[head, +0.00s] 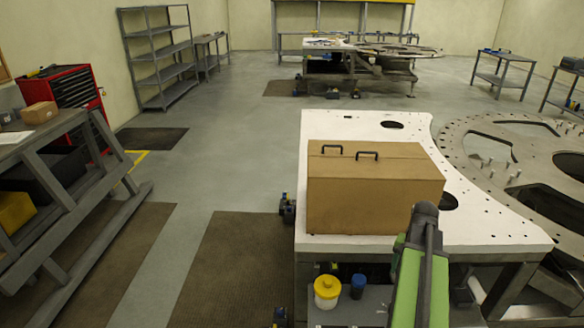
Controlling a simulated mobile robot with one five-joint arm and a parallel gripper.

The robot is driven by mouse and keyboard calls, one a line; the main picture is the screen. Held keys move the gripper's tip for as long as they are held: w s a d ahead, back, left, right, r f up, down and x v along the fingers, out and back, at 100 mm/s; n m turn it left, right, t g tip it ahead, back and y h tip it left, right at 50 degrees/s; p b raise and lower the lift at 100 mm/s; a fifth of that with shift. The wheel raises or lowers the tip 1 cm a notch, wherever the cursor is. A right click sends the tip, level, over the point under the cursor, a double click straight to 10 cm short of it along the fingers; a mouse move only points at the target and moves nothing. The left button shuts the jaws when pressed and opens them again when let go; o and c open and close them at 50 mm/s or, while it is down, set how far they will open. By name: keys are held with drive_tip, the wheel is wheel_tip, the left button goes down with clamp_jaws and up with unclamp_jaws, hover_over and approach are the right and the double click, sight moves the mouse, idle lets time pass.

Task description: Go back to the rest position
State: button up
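A green and dark grey part of my arm (422,265) rises from the bottom edge, right of centre, in front of the white plate. I see no gripper fingers on it, so my gripper is not in view. A cardboard box (372,200) stands closed on the white plate (480,215), left of the arm's upper end.
A large perforated ring (478,135) joins the plate on the right. A yellow-lidded jar (327,290) and a blue container (358,285) sit below the plate. A sloped-leg workbench (60,200) is at left. Open floor (230,150) lies between, with brown mats.

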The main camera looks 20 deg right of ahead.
drive_tip(key=w+a+n, duration=0.2)
drive_tip(key=w+a, duration=0.3)
drive_tip(key=a, duration=0.5)
drive_tip(key=w+a+n, duration=0.3)
drive_tip(key=w+a, duration=0.3)
drive_tip(key=a, duration=0.5)
drive_tip(key=a+n, duration=0.6)
drive_tip(key=a, duration=1.3)
drive_tip(key=shift+s+n, duration=0.3)
drive_tip(key=shift+s, duration=0.1)
drive_tip(key=shift+d, duration=0.1)
